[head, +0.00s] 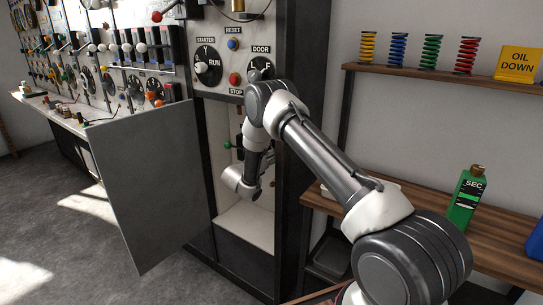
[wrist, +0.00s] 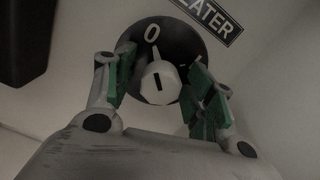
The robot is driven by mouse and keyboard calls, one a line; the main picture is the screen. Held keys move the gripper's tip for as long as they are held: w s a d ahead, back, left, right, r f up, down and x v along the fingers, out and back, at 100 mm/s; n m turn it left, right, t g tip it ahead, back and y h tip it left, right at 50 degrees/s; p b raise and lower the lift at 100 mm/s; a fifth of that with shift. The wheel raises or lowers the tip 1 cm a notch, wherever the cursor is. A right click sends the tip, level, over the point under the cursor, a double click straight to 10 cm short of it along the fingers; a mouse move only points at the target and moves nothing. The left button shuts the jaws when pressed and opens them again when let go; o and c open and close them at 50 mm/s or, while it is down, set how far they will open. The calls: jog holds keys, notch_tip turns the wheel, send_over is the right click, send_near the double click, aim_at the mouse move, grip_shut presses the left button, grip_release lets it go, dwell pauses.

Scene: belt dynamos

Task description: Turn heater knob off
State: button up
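The heater knob (wrist: 160,88) is a white knob with a dark line on its face, on a round black dial (wrist: 183,42) in the wrist view. A white 0 is at the dial's top and another mark is at its right, partly covered by a finger. The knob's narrow end points up, close to the 0. A label (wrist: 212,14) ending in "ATER" is beside the dial. My gripper (wrist: 164,70) is open, with one green-padded finger on each side of the knob. Gaps show between pads and knob. In the head view the arm reaches into the cabinet; the knob is hidden there.
The open cabinet door (head: 140,180) stands at the left of the opening. The cabinet's right side wall (head: 302,120) is close to my arm. Above is a panel with a STARTER dial (head: 207,65) and buttons. Shelves with springs and a green bottle (head: 465,200) are at right.

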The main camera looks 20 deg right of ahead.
jog(key=v, duration=1.2)
